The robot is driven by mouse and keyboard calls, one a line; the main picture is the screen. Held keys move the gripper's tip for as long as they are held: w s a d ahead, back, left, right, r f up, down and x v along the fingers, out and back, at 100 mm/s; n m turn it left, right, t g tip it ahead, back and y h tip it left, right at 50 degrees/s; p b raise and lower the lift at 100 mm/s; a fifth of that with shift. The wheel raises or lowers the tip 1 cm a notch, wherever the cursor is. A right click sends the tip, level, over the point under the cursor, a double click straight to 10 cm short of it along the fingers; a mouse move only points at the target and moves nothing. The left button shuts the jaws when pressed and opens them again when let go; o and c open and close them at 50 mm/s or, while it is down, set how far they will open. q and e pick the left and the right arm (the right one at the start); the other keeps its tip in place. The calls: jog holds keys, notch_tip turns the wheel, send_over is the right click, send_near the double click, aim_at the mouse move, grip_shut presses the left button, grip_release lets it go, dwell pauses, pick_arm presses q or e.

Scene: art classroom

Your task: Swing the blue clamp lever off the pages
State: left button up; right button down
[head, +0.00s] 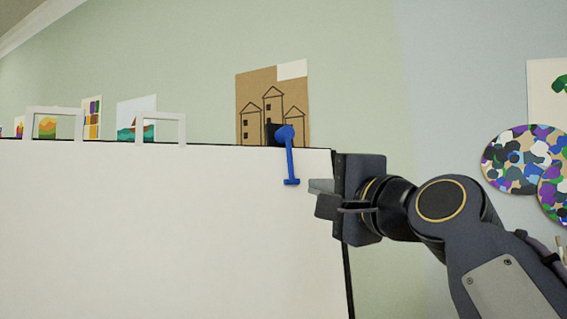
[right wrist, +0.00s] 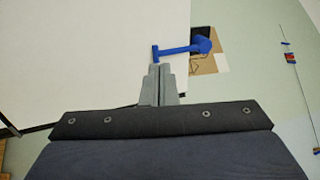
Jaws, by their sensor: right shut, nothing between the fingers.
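The blue clamp lever (head: 290,160) hangs down from the top edge of the white pages (head: 160,230), near their right end, and lies over the front of the pages. Its pivot sits at a dark clamp block (head: 273,134). My right gripper (head: 318,188) is shut and empty, just right of the lever's lower end. In the right wrist view the shut fingertips (right wrist: 161,68) are very close to the free end of the blue lever (right wrist: 180,50); I cannot tell whether they touch. My left gripper is not in view.
Two pale rectangular frames (head: 161,115) stand up at the top edge of the pages on the left. Pictures hang on the green wall behind, including a brown house drawing (head: 295,85). Round colourful discs (head: 520,158) are at the far right.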

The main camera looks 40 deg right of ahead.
jog(key=r, duration=0.1)
jog(key=p, duration=0.2)
send_near(290, 169)
jog(key=w+a, duration=0.1)
jog(key=w, duration=0.7)
jog(key=shift+w+d+r, duration=0.25)
jog(key=shift+s+r, duration=0.15)
jog(key=shift+r, duration=0.1)
jog(key=shift+w, duration=0.25)
jog(key=shift+d, duration=0.15)
jog(key=shift+s+d, duration=0.1)
jog(key=shift+d, duration=0.2)
jog(key=shift+d+f, duration=0.15)
jog(key=shift+d, duration=0.25)
